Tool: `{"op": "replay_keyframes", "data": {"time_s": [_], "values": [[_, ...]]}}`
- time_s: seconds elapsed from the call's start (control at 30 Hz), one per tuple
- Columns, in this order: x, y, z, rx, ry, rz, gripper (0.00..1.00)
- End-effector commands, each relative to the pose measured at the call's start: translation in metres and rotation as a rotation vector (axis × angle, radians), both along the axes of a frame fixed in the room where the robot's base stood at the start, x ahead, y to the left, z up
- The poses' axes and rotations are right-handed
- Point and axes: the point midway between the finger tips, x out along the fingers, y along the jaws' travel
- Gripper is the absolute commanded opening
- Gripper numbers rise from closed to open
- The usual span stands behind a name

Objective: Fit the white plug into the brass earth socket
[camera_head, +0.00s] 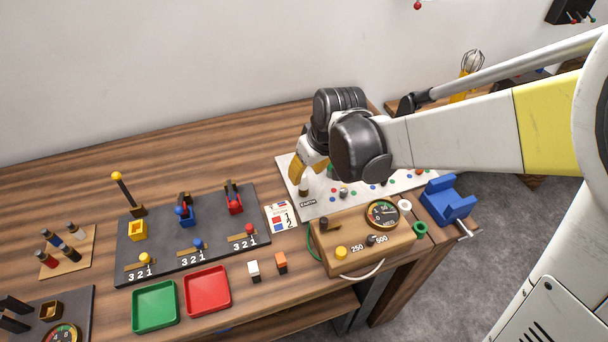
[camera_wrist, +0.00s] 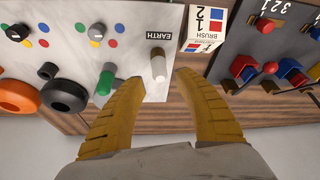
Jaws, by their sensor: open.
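The white plug (camera_wrist: 159,70) stands at the brass earth socket (camera_wrist: 157,51) beside the EARTH label in the wrist view. It appears seated in the socket, with its white end sticking out; how deep it sits I cannot tell. My gripper (camera_wrist: 160,77) is open. Its two yellow fingertips are on either side of the white plug, with visible gaps, and nothing is held. In the head view my gripper (camera_head: 297,172) is over the left end of the pale panel (camera_head: 325,207), close to the earth socket; the white plug cannot be made out there.
A green plug (camera_wrist: 104,82) stands beside the earth socket in the wrist view. A brush card (camera_head: 281,216) lies left of the panel. A wooden meter box (camera_head: 362,247) stands in front of it. Red (camera_head: 207,308) and green (camera_head: 155,325) trays sit at the table's front.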

Motion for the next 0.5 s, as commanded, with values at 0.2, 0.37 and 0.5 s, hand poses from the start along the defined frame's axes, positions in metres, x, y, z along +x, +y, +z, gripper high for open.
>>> {"op": "replay_keyframes", "data": {"time_s": [0.2, 0.37, 0.5], "values": [[-0.016, -0.01, 0.046, 0.001, 0.0, -0.002, 0.39], [-0.024, -0.015, 0.07, 0.001, 0.0, -0.002, 0.39], [-0.027, -0.017, 0.08, 0.0, 0.0, -0.001, 0.39]]}}
